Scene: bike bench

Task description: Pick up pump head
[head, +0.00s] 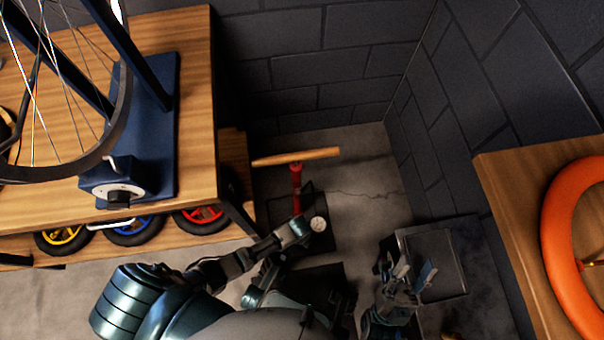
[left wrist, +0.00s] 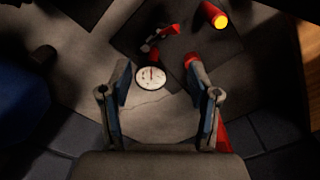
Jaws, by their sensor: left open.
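A floor pump stands on the floor, with a wooden handle (head: 297,157), a red barrel (head: 296,186) and a round white gauge (head: 318,224). The gauge also shows in the left wrist view (left wrist: 151,77). Beyond it there, a small red and grey piece (left wrist: 160,36) lies on a dark surface; it may be the pump head, but I cannot tell for sure. My left gripper (head: 303,231) is low beside the pump. In the left wrist view its fingers (left wrist: 157,72) are apart and empty, with the gauge beyond them. My right gripper (head: 408,277) is open and empty.
A wooden bench (head: 190,75) with a blue wheel stand (head: 160,85) is at left, with small wheels (head: 204,216) below. A dark tray (head: 437,265) lies right of the pump. A wooden table (head: 515,205) with an orange ring (head: 560,225) is at far right. Block walls close the back.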

